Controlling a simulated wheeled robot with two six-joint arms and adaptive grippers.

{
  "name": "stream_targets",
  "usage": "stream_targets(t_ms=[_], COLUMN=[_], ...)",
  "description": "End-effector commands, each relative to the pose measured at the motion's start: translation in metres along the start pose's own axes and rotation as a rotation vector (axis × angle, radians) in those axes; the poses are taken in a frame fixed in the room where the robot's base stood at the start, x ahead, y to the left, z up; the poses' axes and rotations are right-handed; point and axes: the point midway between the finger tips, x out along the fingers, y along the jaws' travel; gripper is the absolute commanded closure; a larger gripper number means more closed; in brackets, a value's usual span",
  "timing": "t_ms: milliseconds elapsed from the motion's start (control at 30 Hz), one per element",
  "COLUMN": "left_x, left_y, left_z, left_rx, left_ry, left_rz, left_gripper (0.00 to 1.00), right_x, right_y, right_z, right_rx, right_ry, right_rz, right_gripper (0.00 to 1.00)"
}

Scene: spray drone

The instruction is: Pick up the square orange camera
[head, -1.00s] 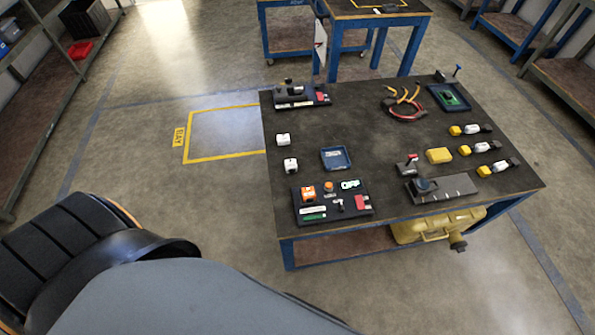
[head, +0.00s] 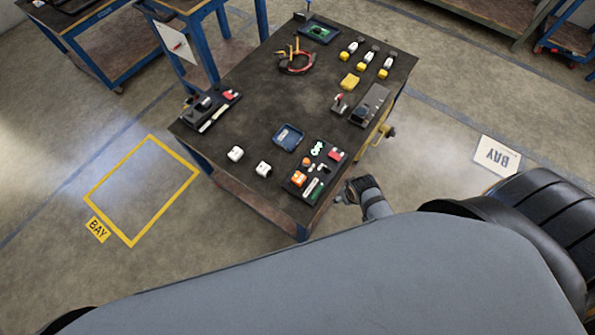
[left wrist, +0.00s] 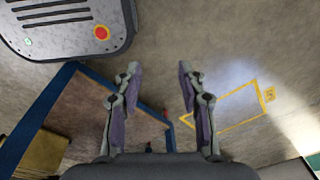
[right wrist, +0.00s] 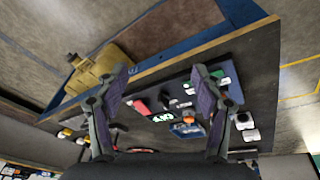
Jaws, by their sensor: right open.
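The square orange camera (head: 299,179) sits on a dark board (head: 292,188) at the near corner of the workbench in the head view. An orange knob (head: 307,161) is just behind it. My right gripper (head: 342,196) is beside the bench's near edge, right of the board and apart from the camera. In the right wrist view its fingers (right wrist: 160,72) are spread and empty, with the board beyond them. The right finger hides part of the board there, and I cannot clearly make out the camera. My left gripper (left wrist: 158,75) is open and empty over the floor; it is outside the head view.
A blue tray (head: 288,138) and two white blocks (head: 264,169) lie near the board. A grey device (head: 369,105) and several yellow-and-white bottles (head: 368,57) are farther right and back. A yellow case (right wrist: 100,68) is below the bench.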

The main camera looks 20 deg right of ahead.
Motion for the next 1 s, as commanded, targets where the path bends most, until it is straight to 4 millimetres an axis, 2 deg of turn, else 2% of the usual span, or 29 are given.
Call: stream_targets(t_ms=[33, 200, 267, 400, 433, 533, 667, 867, 1000], left_x=[-0.014, -0.034, -0.042, -0.066, -0.067, -0.069, -0.070, -0.071, -0.071], left_y=[-0.006, -0.024, -0.026, -0.025, -0.024, -0.017, -0.011, -0.013, -0.014], left_z=[-0.003, -0.006, -0.007, -0.009, -0.009, -0.009, -0.009, -0.009, -0.009], left_rx=[0.003, 0.011, 0.012, 0.011, 0.010, 0.007, 0.003, 0.004, 0.005], left_ry=[0.003, 0.004, 0.004, 0.004, 0.004, 0.004, 0.004, 0.003, 0.003], left_rz=[-0.007, -0.026, -0.028, -0.025, -0.023, -0.015, -0.008, -0.010, -0.012], left_gripper=[0.60, 0.60, 0.60, 0.60, 0.60, 0.60, 0.60, 0.60, 0.60], right_x=[-0.031, -0.105, -0.131, -0.199, -0.204, -0.200, -0.182, -0.137, -0.098], right_y=[0.001, 0.003, 0.003, 0.005, 0.005, 0.004, 0.000, -0.013, -0.033], right_z=[-0.013, -0.040, -0.048, -0.070, -0.074, -0.082, -0.092, -0.110, -0.127], right_rx=[-0.002, -0.019, -0.031, -0.128, -0.168, -0.303, -0.485, -0.822, -1.152], right_ry=[0.012, 0.034, 0.040, 0.052, 0.046, 0.027, -0.001, -0.046, -0.072], right_rz=[0.000, 0.002, 0.002, 0.006, 0.007, 0.008, 0.000, -0.036, -0.092], right_gripper=[0.32, 0.32, 0.32, 0.32, 0.32, 0.32, 0.32, 0.32, 0.32])
